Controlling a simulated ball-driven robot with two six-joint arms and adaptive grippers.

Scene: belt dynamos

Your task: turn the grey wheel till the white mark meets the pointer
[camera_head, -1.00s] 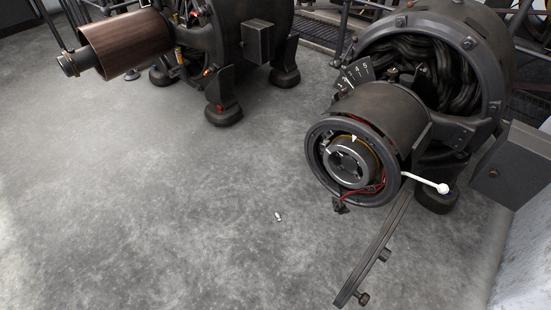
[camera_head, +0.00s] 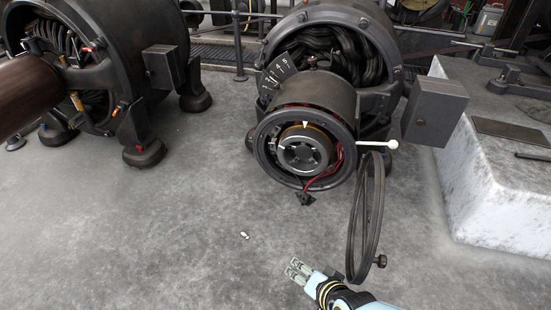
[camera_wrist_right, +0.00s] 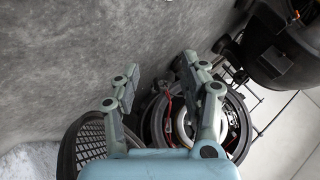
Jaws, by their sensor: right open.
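The grey wheel (camera_head: 302,165) sits inside the round open mouth of the dark dynamo housing (camera_head: 262,165). A small white triangular pointer (camera_head: 305,125) is at the top of the wheel. The white mark (camera_head: 281,148) is at the wheel's left side, apart from the pointer by roughly a quarter turn. My right gripper (camera_head: 297,270) is in front of and below the housing, open and empty, well clear of the wheel. In the right wrist view the gripper's fingers (camera_wrist_right: 160,70) are spread, with the housing (camera_wrist_right: 240,145) beyond them, partly covered by a finger. My left gripper is not in view.
A round cover (camera_head: 352,235) hangs open at the housing's lower right, close to my right arm. A white-knobbed lever (camera_head: 391,144) sticks out to the right. Red wires (camera_head: 336,168) hang inside the mouth. A pale block (camera_head: 475,190) stands right.

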